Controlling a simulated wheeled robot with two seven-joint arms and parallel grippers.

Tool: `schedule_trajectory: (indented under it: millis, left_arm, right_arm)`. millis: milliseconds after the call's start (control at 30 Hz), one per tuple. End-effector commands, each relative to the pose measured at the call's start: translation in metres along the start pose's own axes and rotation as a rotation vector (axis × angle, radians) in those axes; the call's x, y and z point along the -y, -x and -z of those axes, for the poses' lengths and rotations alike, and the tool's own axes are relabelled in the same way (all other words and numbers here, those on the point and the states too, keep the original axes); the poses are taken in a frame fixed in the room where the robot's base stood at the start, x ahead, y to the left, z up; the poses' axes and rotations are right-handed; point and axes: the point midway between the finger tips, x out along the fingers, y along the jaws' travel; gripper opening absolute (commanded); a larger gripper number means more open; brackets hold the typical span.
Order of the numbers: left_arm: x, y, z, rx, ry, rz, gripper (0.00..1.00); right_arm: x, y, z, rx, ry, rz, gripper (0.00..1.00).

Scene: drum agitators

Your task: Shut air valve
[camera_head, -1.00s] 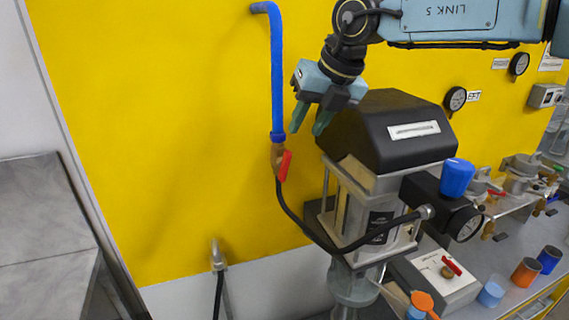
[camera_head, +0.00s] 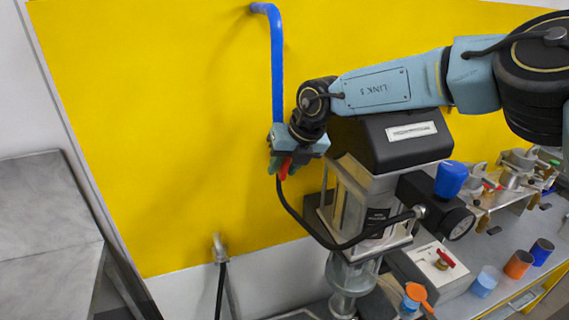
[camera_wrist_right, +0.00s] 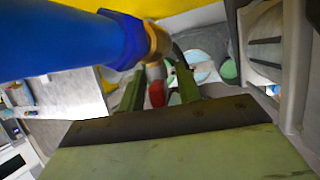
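The air valve is a brass fitting (camera_wrist_right: 158,42) at the lower end of a blue pipe (camera_head: 277,70) on the yellow wall. Its red handle (camera_head: 284,170) hangs below my right gripper (camera_head: 286,163), which largely hides the brass body in the head view. In the right wrist view the red handle (camera_wrist_right: 157,90) lies between the two green fingers of my right gripper (camera_wrist_right: 159,88). The fingers are apart, with a gap visible beside the handle. I cannot tell whether either finger touches it. My left gripper is not in view.
A black-topped drum agitator (camera_head: 390,140) stands just right of the valve, under my right arm. A black hose (camera_head: 300,222) runs from the valve to it. A bench (camera_head: 500,262) with cups is at the right. The yellow wall left of the pipe is clear.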

Motion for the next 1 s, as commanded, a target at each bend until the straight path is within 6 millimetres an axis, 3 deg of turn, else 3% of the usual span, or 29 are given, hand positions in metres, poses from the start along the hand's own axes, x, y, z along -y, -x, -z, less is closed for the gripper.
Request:
schedule_trajectory:
  millis: [67,333,567,1000]
  left_arm:
    - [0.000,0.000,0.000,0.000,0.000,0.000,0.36]
    - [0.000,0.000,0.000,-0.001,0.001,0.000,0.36]
    - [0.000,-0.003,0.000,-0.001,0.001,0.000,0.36]
    - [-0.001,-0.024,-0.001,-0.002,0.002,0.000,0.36]
  right_arm:
    - [0.000,0.000,0.000,0.000,0.000,0.000,0.34]
    - [0.000,0.000,0.000,-0.001,0.000,0.000,0.00]
    - [0.000,-0.001,0.001,-0.002,-0.010,-0.021,0.00]
    - [0.000,-0.001,0.001,-0.002,-0.095,-0.228,0.00]
